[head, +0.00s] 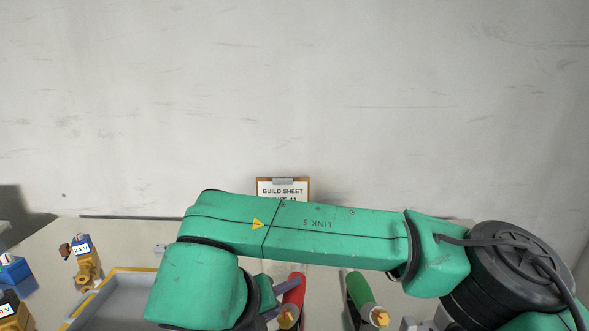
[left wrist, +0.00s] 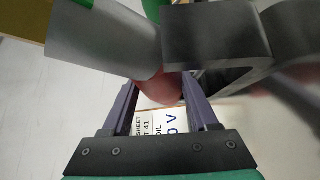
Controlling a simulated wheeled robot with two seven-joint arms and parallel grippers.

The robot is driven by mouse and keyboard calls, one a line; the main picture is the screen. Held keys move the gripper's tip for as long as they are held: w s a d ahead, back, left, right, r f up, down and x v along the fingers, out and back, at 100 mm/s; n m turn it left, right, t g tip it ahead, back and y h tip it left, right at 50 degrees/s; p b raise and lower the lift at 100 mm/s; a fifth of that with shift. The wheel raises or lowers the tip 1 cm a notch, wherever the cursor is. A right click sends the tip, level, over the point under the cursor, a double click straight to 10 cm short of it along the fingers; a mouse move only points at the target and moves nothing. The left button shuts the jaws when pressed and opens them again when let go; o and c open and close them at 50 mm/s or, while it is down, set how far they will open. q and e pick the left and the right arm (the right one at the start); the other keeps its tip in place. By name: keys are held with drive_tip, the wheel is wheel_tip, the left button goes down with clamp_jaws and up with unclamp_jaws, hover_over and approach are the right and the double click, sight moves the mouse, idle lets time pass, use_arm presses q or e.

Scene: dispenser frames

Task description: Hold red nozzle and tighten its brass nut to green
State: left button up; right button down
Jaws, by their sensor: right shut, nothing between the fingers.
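The red nozzle (head: 294,289) stands at the bottom middle of the head view, partly behind my left arm. A brass nut (head: 287,317) shows at its near end; I see no green mark on it. My left gripper (head: 286,291) reaches the nozzle from the left with purple fingers. In the left wrist view its fingers (left wrist: 160,92) lie on both sides of the red nozzle (left wrist: 160,87) and appear to touch it. Large grey parts above hide the rest of the nozzle there. I cannot make out my right gripper in either view.
A green nozzle (head: 361,291) with a brass end stands right of the red one. A grey tray (head: 118,271) with a yellow rim lies at left. A build sheet (head: 283,187) stands at the back.

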use_arm(q)
drive_tip(key=o, duration=0.5)
